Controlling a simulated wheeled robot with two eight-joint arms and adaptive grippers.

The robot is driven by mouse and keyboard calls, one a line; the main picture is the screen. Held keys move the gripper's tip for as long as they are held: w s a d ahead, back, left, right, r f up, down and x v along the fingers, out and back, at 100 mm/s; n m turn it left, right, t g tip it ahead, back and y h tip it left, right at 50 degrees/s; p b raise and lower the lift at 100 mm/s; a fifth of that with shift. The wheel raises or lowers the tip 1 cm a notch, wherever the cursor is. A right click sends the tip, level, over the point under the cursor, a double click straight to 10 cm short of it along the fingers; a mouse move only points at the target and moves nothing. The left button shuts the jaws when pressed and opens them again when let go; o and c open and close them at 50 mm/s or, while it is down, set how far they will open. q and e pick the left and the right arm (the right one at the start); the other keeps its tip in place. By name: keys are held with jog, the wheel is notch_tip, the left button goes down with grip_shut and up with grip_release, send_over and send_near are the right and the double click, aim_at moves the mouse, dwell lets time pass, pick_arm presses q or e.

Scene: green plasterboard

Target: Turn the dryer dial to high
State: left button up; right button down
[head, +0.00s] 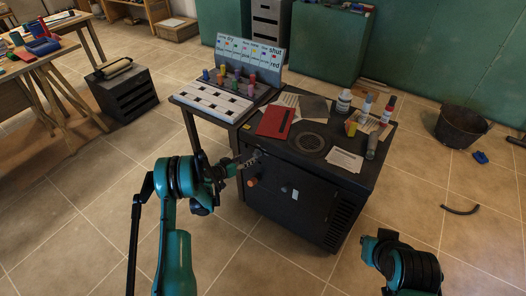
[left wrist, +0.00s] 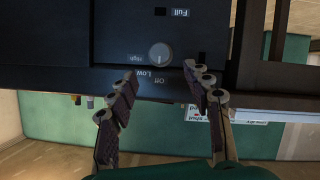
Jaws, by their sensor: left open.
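The dryer is a dark cabinet (head: 300,208) in the middle of the head view. Its round grey dial (left wrist: 160,54) shows in the left wrist view on a black panel, with upside-down labels High, Low and Off around it. I cannot clearly read where the dial's mark points. My left gripper (head: 254,158) is at the cabinet's upper front left corner. In the left wrist view its fingers (left wrist: 160,74) are spread, one on each side below the dial, and nothing is between them. The dial is not clear in the head view.
The cabinet top holds a red folder (head: 275,121), papers, and bottles (head: 344,101). A side table with a peg board (head: 219,100) adjoins at the left. An orange knob (head: 253,182) sits on the front. A dark bucket (head: 462,124) stands right. The front floor is clear.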

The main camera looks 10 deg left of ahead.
aim_at(255, 155)
pick_arm(q)
jog(key=b+x, duration=0.2)
jog(key=x, duration=0.5)
jog(key=shift+s+f, duration=0.1)
jog(key=shift+f, duration=0.05)
jog(key=shift+w+d+b, duration=0.1)
jog(key=shift+w+b, duration=0.2)
jog(key=shift+w, duration=0.1)
jog(key=shift+c, duration=0.2)
grip_shut()
